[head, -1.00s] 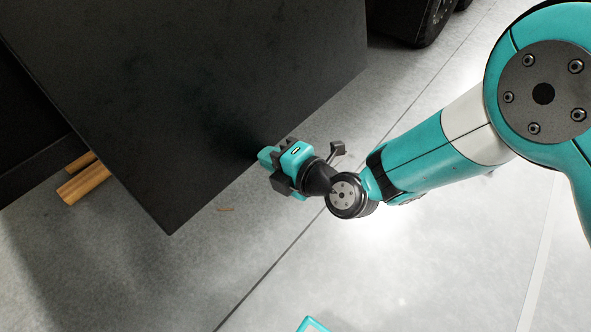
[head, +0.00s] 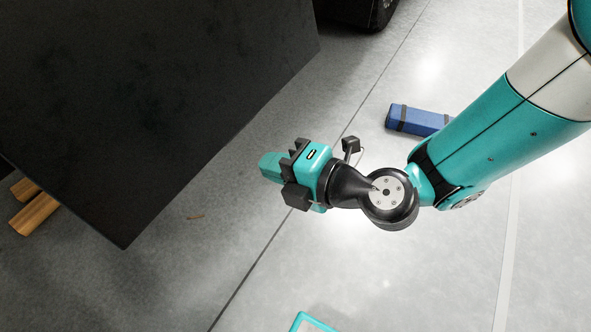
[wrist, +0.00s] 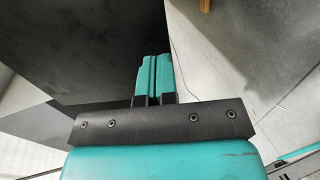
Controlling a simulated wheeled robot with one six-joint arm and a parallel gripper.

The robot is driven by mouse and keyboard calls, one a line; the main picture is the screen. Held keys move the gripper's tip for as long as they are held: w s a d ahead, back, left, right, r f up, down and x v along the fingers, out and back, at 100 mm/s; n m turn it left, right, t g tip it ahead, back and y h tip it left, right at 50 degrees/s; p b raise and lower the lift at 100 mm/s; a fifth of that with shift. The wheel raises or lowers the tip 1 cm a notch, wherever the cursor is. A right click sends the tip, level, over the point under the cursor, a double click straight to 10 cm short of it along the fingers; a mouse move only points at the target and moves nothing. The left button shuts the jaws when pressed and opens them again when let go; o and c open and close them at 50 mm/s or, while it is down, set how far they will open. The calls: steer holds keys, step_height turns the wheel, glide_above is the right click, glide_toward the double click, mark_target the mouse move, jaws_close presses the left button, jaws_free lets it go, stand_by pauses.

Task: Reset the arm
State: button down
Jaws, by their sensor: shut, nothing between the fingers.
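My gripper (head: 270,165) is in the middle of the head view, at the end of my teal and black arm. It points left toward a large dark panel and looks apart from it, over the grey floor. In the wrist view my gripper (wrist: 153,62) shows its two teal fingers side by side, shut with nothing between them. The tip area in the head view is partly covered by the black gripper body.
A large black panel (head: 150,90) fills the upper left. Wooden pieces (head: 36,212) lie under its left edge. A blue case with dark bands (head: 418,120) lies on the floor behind my arm. A black wheel (head: 380,12) is at the top. The lower floor is mostly clear.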

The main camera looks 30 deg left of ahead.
steer(key=shift+v, duration=1.7)
